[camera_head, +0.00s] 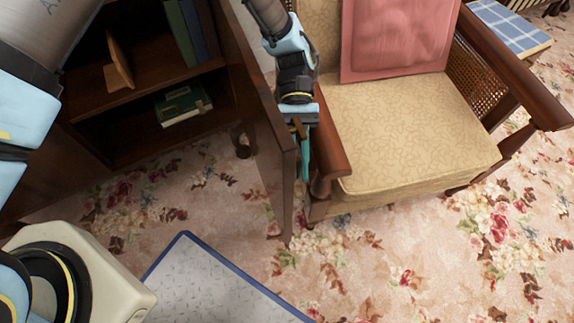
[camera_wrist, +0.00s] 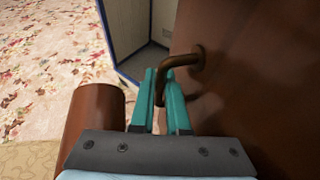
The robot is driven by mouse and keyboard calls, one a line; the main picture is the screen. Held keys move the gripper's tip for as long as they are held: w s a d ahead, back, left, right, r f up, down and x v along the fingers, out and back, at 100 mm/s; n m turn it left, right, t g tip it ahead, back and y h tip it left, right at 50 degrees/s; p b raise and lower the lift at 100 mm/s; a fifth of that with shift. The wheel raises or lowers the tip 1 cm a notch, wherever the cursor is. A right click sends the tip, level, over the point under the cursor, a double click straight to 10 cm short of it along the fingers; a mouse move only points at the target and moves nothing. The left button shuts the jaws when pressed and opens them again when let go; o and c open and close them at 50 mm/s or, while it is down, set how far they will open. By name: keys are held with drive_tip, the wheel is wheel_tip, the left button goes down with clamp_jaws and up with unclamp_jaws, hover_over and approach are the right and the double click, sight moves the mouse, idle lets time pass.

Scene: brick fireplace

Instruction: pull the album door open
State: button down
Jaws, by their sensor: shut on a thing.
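The album door (camera_head: 265,110) is a dark wooden cabinet door. It stands swung out from the cabinet, its free edge toward me and close to the armchair. In the wrist view the door (camera_wrist: 255,75) fills the right side, with a bent bronze handle (camera_wrist: 180,65) on its face. My gripper (camera_wrist: 163,85) has teal fingers, shut on the handle's hanging end. In the head view my gripper (camera_head: 304,150) is between the door and the chair arm, and the door edge hides part of it.
The armchair (camera_head: 420,125) with a red cushion (camera_head: 395,35) stands close on the right of the door; its wooden arm (camera_head: 330,145) is beside my gripper. Inside the open cabinet (camera_head: 140,95) are books (camera_head: 183,102) and a wooden stand (camera_head: 118,65).

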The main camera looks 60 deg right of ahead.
drive_tip(key=shift+f, duration=0.1)
drive_tip(key=c, duration=1.2)
unclamp_jaws()
drive_tip(key=v, duration=1.1)
drive_tip(key=shift+b, duration=0.35)
